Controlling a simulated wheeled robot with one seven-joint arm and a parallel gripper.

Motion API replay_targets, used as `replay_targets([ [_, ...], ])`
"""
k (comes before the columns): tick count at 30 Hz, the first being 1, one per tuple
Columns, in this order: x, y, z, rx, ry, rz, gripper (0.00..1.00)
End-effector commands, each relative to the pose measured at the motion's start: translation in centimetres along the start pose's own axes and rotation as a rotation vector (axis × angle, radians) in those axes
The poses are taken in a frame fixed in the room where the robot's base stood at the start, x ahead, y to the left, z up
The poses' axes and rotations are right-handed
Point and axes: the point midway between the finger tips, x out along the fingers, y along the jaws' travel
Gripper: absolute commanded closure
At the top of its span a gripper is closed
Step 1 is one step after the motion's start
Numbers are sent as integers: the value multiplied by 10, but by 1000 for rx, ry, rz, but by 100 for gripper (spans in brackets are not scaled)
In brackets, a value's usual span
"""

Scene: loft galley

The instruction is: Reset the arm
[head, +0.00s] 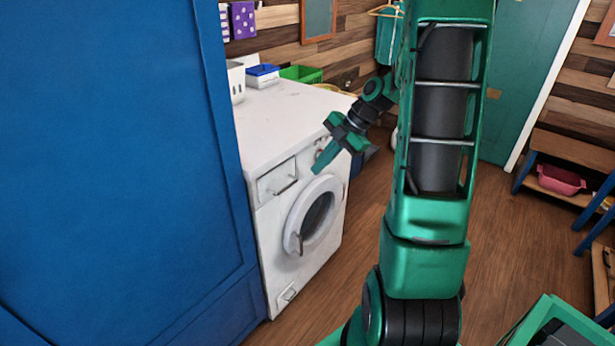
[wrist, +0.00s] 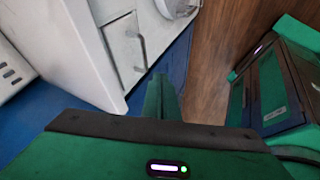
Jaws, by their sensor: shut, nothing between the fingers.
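My arm rises at the right of centre in the head view. My gripper (head: 322,160) is in front of the upper front of a white washing machine (head: 290,110), near its drawer and above its round door. The fingers are together with nothing between them. In the wrist view my gripper (wrist: 161,82) points toward the floor side, and the washing machine (wrist: 75,50) with its drawer handle is beyond it. I cannot tell from the head view how far the fingertips are from the machine.
A large blue cabinet (head: 110,170) fills the left. A white container (head: 236,80), a blue-and-white box (head: 262,76) and a green basket (head: 300,74) stand on the machine. A blue-legged shelf with a pink basin (head: 561,180) is at the right. Wooden floor (head: 510,250) lies open between.

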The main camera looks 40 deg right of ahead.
Motion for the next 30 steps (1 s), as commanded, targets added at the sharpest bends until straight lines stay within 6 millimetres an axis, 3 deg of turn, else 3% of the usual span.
replay_targets([
  [6, -17, 0, 0, 0, 0, 0, 100],
  [14, -19, -1, -2, 15, -4, -5, 100],
  [17, -23, -5, -10, 93, -27, -25, 100],
  [23, -38, -33, -42, 474, -147, -89, 100],
  [30, -65, -84, -82, 1029, -338, -87, 100],
])
